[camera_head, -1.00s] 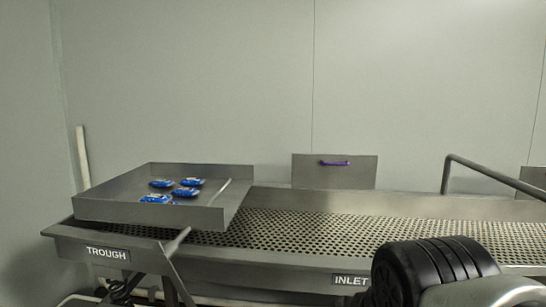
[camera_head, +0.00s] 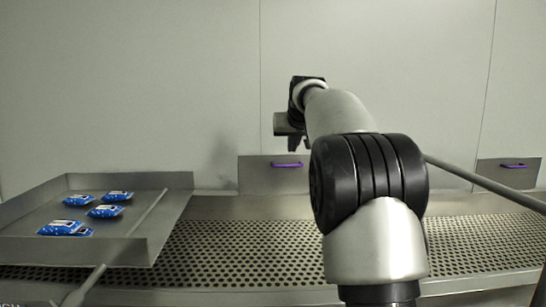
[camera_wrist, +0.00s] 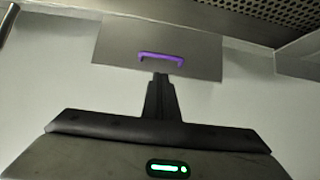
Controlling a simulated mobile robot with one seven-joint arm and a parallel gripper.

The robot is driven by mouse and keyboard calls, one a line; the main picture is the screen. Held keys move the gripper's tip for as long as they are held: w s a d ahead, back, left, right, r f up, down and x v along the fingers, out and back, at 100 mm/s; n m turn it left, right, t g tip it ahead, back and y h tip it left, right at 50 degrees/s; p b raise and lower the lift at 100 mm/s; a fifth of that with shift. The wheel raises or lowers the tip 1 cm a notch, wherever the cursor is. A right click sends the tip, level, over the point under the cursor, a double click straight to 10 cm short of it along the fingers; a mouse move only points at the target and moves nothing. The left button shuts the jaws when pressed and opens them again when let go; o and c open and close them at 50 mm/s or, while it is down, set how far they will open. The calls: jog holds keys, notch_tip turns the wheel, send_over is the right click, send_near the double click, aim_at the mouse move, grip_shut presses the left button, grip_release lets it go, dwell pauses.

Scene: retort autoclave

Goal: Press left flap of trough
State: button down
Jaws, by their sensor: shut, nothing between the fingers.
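The left flap (camera_head: 256,177) is an upright grey metal plate with a purple handle (camera_head: 287,165), standing at the back edge of the perforated trough (camera_head: 240,240). In the wrist view the flap (camera_wrist: 120,45) and its purple handle (camera_wrist: 161,57) appear just beyond my fingertips. My gripper (camera_head: 298,148) is above and in front of the flap in the head view, with my arm hiding the flap's right part. In the wrist view my gripper (camera_wrist: 160,76) is shut and empty, its fingers pointing toward the handle. Whether they touch the flap cannot be told.
A shallow metal tray (camera_head: 150,195) with several blue pouches (camera_head: 105,211) sits at the left end of the trough. A second flap (camera_head: 492,173) with a purple handle stands at the right. A grey rail (camera_head: 480,180) slopes down at the right. The wall (camera_head: 130,90) is close behind.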

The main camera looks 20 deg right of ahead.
aim_at(289, 166)
jog(key=shift+w+d+r, duration=0.1)
jog(key=shift+w, duration=0.05)
jog(key=p+x, duration=0.2)
jog(key=x, duration=0.8)
jog(key=shift+p, duration=0.3)
